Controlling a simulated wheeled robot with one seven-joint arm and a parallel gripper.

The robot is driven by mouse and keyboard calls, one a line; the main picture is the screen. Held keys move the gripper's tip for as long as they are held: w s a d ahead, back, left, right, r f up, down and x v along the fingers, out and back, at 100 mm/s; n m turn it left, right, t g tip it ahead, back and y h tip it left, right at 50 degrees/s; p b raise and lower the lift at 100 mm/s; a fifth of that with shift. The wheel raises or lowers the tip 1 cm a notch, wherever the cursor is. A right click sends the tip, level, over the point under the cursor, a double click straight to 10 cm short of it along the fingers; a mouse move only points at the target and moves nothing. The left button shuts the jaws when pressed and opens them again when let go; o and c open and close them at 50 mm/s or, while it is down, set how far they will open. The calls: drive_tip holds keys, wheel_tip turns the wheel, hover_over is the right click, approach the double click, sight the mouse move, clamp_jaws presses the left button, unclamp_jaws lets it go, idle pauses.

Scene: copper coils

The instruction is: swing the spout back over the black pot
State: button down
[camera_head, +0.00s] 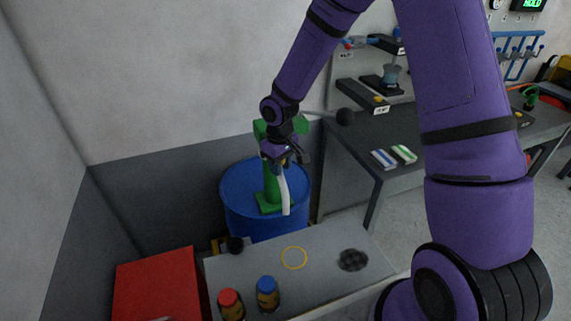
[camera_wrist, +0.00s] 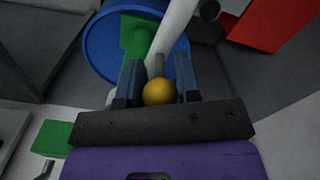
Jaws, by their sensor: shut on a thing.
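A green pump (camera_head: 271,185) stands on a blue drum (camera_head: 238,190), and its white spout (camera_head: 285,195) points down toward the front edge of the drum. My gripper (camera_head: 282,158) is at the top of the spout. In the wrist view my fingers (camera_wrist: 159,85) are closed around a yellow knob (camera_wrist: 157,92) on a grey stem, beside the white spout (camera_wrist: 176,28). I cannot tell which is the black pot. The spout tip is over neither.
A grey bench (camera_head: 325,245) carries a yellow ring (camera_head: 294,257), a red-capped jar (camera_head: 230,303) and a blue-capped jar (camera_head: 267,293). A red box (camera_head: 155,285) stands left. A black-knobbed lever (camera_head: 345,117) sticks out right of the pump. A dark workbench (camera_head: 385,135) stands behind, right.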

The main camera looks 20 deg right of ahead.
drive_tip(key=w+a+m, duration=0.7)
drive_tip(key=a+m, duration=0.3)
drive_tip(key=shift+a+m, duration=0.15)
drive_tip(key=shift+m, duration=0.15)
drive_tip(key=shift+w+r, duration=0.1)
drive_tip(key=shift+r, duration=0.05)
idle(0.3)
drive_tip(key=c, duration=0.8)
unclamp_jaws()
wheel_tip(320, 180, up, 11)
drive_tip(key=shift+f, duration=0.2)
